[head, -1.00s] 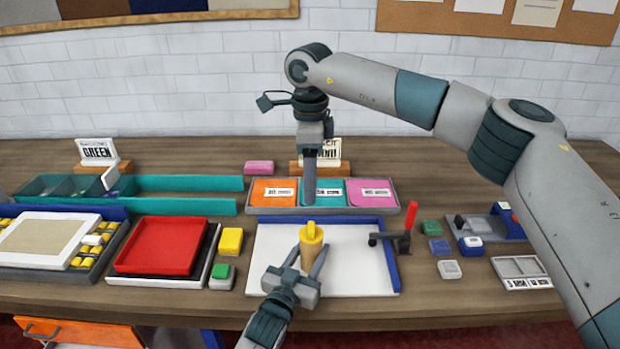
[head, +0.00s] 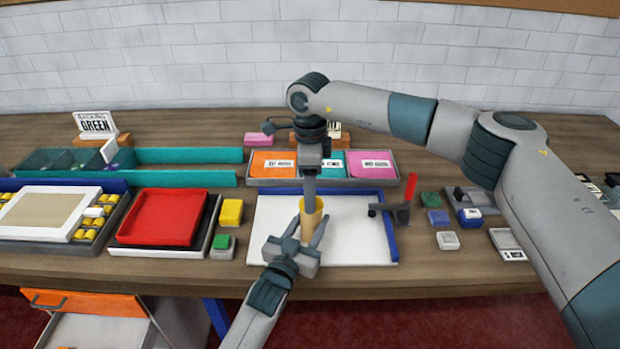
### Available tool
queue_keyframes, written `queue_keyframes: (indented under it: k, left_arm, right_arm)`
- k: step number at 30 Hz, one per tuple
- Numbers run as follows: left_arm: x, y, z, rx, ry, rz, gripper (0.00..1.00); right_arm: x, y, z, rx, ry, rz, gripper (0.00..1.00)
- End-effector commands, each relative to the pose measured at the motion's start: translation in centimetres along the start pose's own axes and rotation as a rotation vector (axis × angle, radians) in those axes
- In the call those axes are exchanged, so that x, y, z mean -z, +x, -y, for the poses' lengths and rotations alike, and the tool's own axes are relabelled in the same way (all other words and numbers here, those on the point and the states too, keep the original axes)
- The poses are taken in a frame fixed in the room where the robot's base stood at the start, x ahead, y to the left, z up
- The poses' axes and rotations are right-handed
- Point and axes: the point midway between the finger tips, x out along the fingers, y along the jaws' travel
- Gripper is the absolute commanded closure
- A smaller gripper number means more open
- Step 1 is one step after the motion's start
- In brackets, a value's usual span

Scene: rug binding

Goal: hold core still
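The tan cylindrical core (head: 309,224) stands upright on the white board (head: 354,237) in front of me. My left gripper (head: 313,216) comes from the front edge with one finger on each side of the core, and both fingers appear to touch it. My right gripper (head: 309,200) points straight down from above, with its tip at the core's upper end. It is seen edge-on, so I cannot tell whether it is open or shut.
A stand with a red upright handle (head: 410,188) is right of the core. A tray of orange, teal and pink pieces (head: 317,183) lies behind it. A red tray (head: 163,217) and yellow block (head: 231,212) are left. Small blocks (head: 438,217) lie right.

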Motion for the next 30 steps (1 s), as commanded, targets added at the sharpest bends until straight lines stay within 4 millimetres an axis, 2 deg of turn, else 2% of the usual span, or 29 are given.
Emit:
queue_keyframes:
  k: [12, 15, 18, 19, 20, 22, 23, 30]
  left_arm:
    - [-0.12, -0.02, 0.00, 0.000, 0.000, 0.002, 0.91]
    - [-0.12, -0.02, -0.01, 0.000, 0.000, 0.002, 0.91]
    - [-0.12, -0.02, -0.01, 0.000, 0.000, 0.002, 0.91]
    - [-0.12, -0.02, -0.01, 0.000, 0.000, 0.002, 0.91]
    - [-0.12, -0.02, -0.01, 0.000, 0.000, 0.002, 0.91]
    - [-0.12, -0.02, -0.01, 0.000, 0.000, 0.002, 0.91]
    - [-0.12, -0.02, -0.01, 0.000, 0.000, 0.002, 0.91]
    - [-0.11, -0.03, -0.02, 0.000, 0.000, 0.002, 0.91]
  right_arm:
    - [-0.01, 0.60, -0.01, 0.000, 0.000, 0.000, 0.44]
    - [-0.01, 0.59, -0.01, 0.000, 0.000, 0.000, 0.68]
    - [-0.01, 0.58, 0.00, 0.000, 0.000, 0.000, 0.88]
    - [-0.01, 0.58, 0.00, 0.000, 0.000, 0.000, 0.88]
    - [-0.01, 0.57, 0.00, 0.000, 0.000, 0.000, 0.69]
    - [-0.02, 0.57, 0.01, 0.000, 0.000, 0.000, 0.86]
    - [-0.01, 0.56, 0.01, 0.000, 0.000, 0.000, 0.90]
    - [-0.01, 0.53, 0.02, 0.001, 0.000, 0.000, 0.90]
